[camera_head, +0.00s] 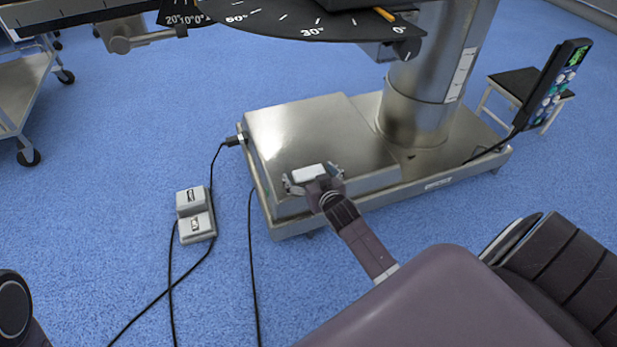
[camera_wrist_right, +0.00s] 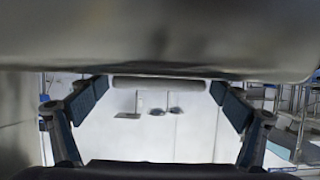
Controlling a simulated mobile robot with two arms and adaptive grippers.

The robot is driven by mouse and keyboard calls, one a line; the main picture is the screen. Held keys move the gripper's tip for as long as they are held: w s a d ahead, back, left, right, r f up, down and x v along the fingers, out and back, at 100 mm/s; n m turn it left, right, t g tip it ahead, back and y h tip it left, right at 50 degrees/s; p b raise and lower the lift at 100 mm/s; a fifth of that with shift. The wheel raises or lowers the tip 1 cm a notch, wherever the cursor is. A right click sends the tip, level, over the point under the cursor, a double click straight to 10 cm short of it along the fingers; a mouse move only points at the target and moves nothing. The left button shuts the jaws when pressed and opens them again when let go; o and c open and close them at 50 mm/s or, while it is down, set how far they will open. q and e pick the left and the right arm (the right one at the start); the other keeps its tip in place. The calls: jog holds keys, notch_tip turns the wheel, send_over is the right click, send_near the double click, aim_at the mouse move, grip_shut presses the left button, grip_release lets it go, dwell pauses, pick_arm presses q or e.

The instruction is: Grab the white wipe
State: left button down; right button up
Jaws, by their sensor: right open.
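The white wipe (camera_head: 309,172) shows in the head view as a small white block at the front part of the steel base's top. My right gripper (camera_head: 312,179) is at it, with one finger on either side. It is open, and I cannot tell whether the fingers touch the wipe. In the right wrist view, the two dark finger pads of my right gripper (camera_wrist_right: 161,100) stand wide apart. A pale surface with small dark marks fills the gap between them; I cannot tell whether it is the wipe. My left gripper is out of view.
The steel table base (camera_head: 325,130) carries a thick column (camera_head: 415,95). A grey foot pedal (camera_head: 196,215) and black cables lie on the blue floor to the left. A hand control (camera_head: 555,85) and a stool (camera_head: 515,82) are at right, a trolley (camera_head: 18,95) at far left.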

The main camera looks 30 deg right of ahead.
jog(key=shift+c, duration=0.2)
jog(key=c, duration=1)
jog(key=shift+r, duration=0.15)
